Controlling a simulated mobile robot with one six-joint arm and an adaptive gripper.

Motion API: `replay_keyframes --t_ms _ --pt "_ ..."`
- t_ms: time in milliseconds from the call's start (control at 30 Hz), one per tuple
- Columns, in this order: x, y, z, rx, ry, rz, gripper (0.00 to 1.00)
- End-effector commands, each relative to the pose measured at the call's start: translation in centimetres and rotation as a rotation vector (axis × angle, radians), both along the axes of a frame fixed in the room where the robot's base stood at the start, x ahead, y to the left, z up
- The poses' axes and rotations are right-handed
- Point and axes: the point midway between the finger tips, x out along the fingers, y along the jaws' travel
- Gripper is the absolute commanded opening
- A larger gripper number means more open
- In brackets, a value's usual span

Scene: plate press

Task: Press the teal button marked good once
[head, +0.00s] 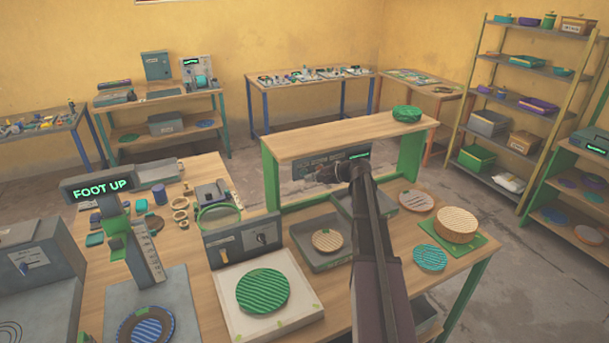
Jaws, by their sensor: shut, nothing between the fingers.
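A green ribbed plate (263,292) lies on a white pad in front. Grey trays (306,252) and ribbed discs (430,257) lie around my arm. A device with a "FOOT UP" display (98,187) stands left.

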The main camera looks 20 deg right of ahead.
Motion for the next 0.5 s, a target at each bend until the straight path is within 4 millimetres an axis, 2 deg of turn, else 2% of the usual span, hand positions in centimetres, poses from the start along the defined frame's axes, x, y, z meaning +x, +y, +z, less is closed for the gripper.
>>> replay_keyframes --t_ms 500 --pt "0.68 0.01 0.01 0.000 0.000 0.000 0.00"
